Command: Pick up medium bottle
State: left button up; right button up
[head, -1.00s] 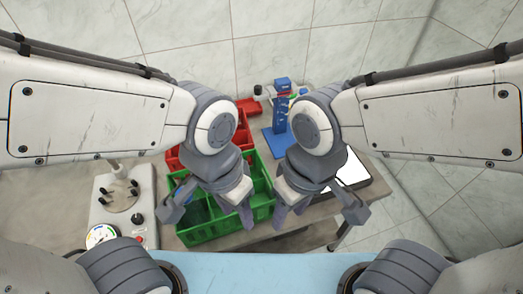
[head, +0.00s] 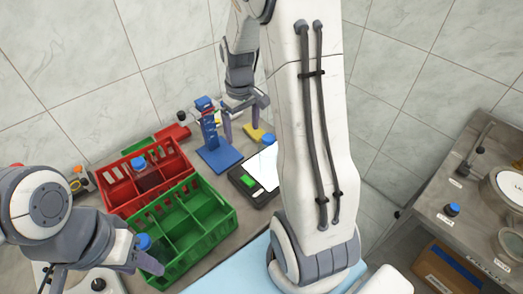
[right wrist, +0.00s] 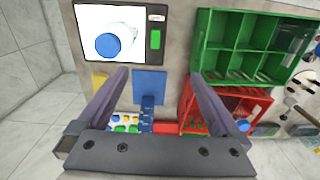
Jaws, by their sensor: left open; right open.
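A blue-capped bottle (head: 143,242) stands at the left end of the green crate (head: 205,243), close to my left gripper. Another blue-capped bottle (head: 139,164) stands in the red crate (head: 120,205); its blue cap (right wrist: 243,125) shows in the right wrist view. A third small blue-capped container (head: 452,209) stands on the right-hand bench. I cannot tell which is the medium bottle. My left gripper (head: 140,262) is open beside the green crate, partly hidden by its own wrist. My right gripper (right wrist: 155,78) is open and empty above the blue stand (right wrist: 150,88).
The blue stand (head: 212,140) rises behind the crates. A tablet (head: 255,180) lies right of the green crate and shows a blue-capped bottle picture in the right wrist view (right wrist: 112,35). My right arm hides part of the table. The light blue front strip is mostly clear.

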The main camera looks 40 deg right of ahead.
jog(key=m, duration=0.1)
send_over(268, 146)
jog(key=w, duration=0.1)
jog(key=shift+w+d+f, duration=0.1)
jog(key=shift+d+f, duration=0.1)
jog(key=shift+f, duration=0.4)
jog(key=shift+w+d+f, duration=0.1)
jog(key=shift+d+f, duration=0.1)
jog(key=shift+f, duration=0.35)
notch_tip(268, 146, down, 5)
jog(key=shift+d+r+p, duration=0.15)
jog(key=shift+r+p, duration=0.05)
jog(key=shift+p, duration=0.65)
notch_tip(268, 146, down, 5)
jog(key=p, duration=0.2)
jog(key=shift+s+p, duration=0.15)
jog(key=shift+p, duration=0.25)
jog(key=shift+f, duration=0.35)
jog(key=shift+c, duration=0.3)
grip_shut()
